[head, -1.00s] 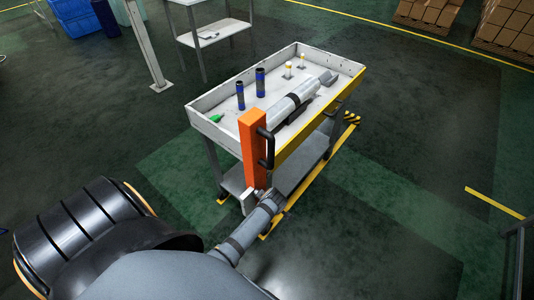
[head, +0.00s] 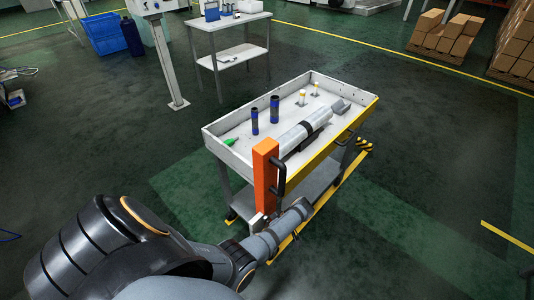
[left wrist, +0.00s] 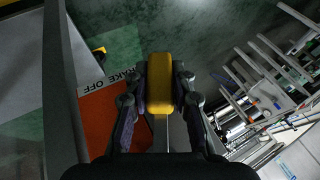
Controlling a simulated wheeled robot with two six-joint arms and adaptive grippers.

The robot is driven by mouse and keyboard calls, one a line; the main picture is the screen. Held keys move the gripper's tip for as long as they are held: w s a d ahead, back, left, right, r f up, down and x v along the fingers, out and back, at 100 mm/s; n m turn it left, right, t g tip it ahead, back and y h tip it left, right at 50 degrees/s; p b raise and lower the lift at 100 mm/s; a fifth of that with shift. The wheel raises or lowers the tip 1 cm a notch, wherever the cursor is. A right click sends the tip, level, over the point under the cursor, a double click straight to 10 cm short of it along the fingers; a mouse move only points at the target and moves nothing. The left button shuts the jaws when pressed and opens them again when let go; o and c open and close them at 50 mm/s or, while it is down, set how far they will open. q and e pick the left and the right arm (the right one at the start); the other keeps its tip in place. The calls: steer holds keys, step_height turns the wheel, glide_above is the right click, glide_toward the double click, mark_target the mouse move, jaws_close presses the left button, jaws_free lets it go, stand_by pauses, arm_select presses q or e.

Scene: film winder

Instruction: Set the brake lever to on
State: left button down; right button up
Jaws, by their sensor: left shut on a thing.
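The brake lever has a yellow handle (left wrist: 160,70) on a thin metal rod, seen in the left wrist view. Beside it is an orange panel (left wrist: 98,122) with partly hidden black lettering that reads "RAKE OFF". My left gripper (left wrist: 161,88) is shut on the handle, one dark finger on each side. In the head view the orange panel (head: 265,177) stands upright at the near corner of the cart (head: 222,153). My left arm reaches low in front of that corner. The lever is not clear there. My right gripper is not in view.
A grey table (head: 232,29) stands behind. Open floor lies right of the cart.

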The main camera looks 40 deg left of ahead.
arm_select(q)
steer(key=shift+s, duration=0.25)
stand_by(0.4)
steer(key=c, duration=1.1)
jaws_free()
steer(key=shift+w+r, duration=0.15)
steer(key=v, duration=1.1)
steer(key=shift+w+d+r, duration=0.2)
steer(key=shift+w+d, duration=0.05)
